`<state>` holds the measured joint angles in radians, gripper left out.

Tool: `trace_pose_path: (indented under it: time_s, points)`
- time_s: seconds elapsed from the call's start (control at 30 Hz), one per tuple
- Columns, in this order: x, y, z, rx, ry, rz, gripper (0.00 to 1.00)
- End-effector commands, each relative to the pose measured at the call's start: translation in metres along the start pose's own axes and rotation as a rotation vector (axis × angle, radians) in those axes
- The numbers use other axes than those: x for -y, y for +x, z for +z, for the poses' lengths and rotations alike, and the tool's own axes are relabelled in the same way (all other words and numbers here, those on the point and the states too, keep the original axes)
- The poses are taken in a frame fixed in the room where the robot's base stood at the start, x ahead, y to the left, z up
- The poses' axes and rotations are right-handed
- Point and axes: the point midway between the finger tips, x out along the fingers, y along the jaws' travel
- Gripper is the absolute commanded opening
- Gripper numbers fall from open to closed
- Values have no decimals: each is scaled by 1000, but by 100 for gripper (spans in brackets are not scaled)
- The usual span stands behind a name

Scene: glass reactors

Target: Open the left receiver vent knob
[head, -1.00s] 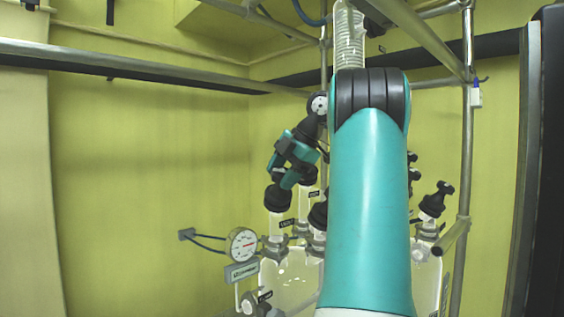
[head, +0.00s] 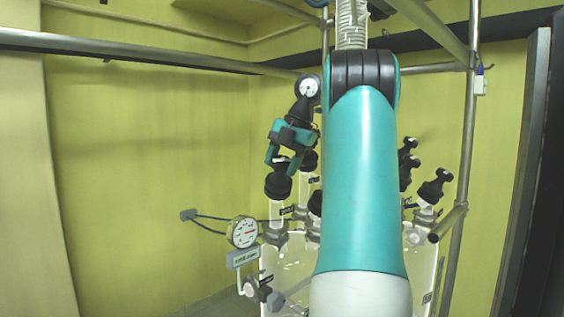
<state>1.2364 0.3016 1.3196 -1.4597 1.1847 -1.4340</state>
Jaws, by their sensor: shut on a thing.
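My gripper (head: 283,162), with teal fingers, is at the upper left of the glass vessels in the head view. It points down over the leftmost glass neck. Its fingers are shut around the top of the black vent knob (head: 278,185) on that neck. The fingers cover the knob's upper part, so its exact turn cannot be told. The lower black body shows below the fingertips, above a clear neck with a small dark label (head: 287,210).
A second black-topped neck stands close behind, partly hidden by my arm. More black knobs (head: 434,187) stand right of my arm. A round gauge (head: 243,232) and a black valve (head: 264,292) are at lower left. Metal rails (head: 150,57) frame the space.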

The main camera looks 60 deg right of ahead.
Motion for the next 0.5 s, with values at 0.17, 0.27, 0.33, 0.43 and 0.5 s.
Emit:
trace_pose_path:
  time_s: [0.17,0.27,0.33,0.43,0.5]
  points:
    - [0,2,0,-5,-1,-1,29]
    - [0,2,0,-6,-1,-1,55]
    - [0,2,0,-5,0,-1,71]
    - [0,1,0,-4,0,-1,78]
    - [0,1,0,-3,1,0,78]
